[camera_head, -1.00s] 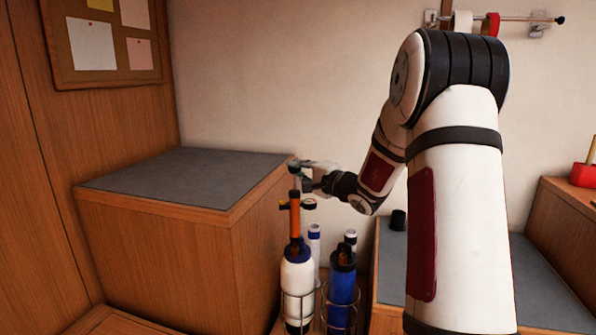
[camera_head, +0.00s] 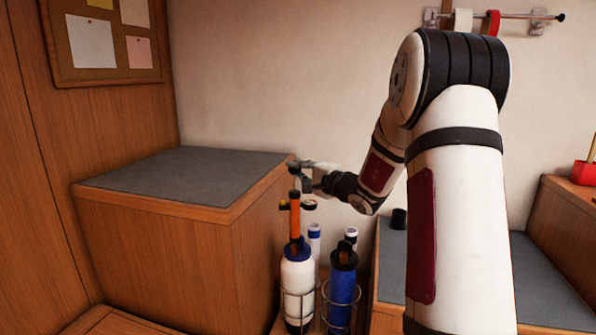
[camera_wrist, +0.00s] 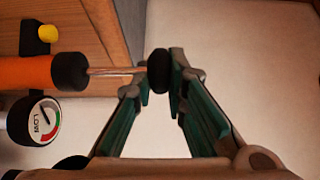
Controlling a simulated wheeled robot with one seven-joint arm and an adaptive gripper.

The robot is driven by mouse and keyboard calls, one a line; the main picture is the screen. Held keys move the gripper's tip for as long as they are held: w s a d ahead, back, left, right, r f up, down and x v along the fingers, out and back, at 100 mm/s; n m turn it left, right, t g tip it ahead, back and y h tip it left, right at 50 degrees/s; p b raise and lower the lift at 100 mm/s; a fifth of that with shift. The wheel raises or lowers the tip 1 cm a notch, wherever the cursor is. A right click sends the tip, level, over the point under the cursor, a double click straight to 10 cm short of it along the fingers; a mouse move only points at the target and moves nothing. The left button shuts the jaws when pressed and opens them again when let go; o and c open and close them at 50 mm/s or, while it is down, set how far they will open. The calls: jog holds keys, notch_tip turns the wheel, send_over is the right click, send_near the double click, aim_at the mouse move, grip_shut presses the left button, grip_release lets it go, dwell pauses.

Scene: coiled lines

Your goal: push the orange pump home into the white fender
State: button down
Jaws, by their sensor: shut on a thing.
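The orange pump (camera_head: 295,217) stands upright, its lower end at the blue top of the white fender (camera_head: 298,278). I cannot tell how deep it sits. In the wrist view, the pump's orange barrel (camera_wrist: 25,72) ends in a black cap. A thin metal rod runs from the cap to a black handle (camera_wrist: 158,72), so the rod is drawn out. My gripper (camera_head: 303,172) is at the pump's top. Its green-padded fingers (camera_wrist: 162,85) are shut on the handle. A round gauge (camera_wrist: 36,121) marked LOW is beside the barrel.
A blue fender (camera_head: 343,283) stands right of the white one, both in wire holders. White tubes with blue and black tops are behind. A wooden locker with a grey top (camera_head: 190,175) is close on the left. A grey-topped bench (camera_head: 390,270) is on the right.

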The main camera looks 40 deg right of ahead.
jog(key=shift+f+b, duration=1)
jog(key=shift+b, duration=0.3)
dwell(0.4)
jog(key=c, duration=1.5)
grip_release()
jog(key=shift+c, duration=0.2)
jog(key=shift+s, duration=0.1)
jog(key=s, duration=1.1)
jog(key=shift+s+d, duration=0.4)
jog(key=shift+d, duration=0.05)
jog(key=shift+a, duration=0.1)
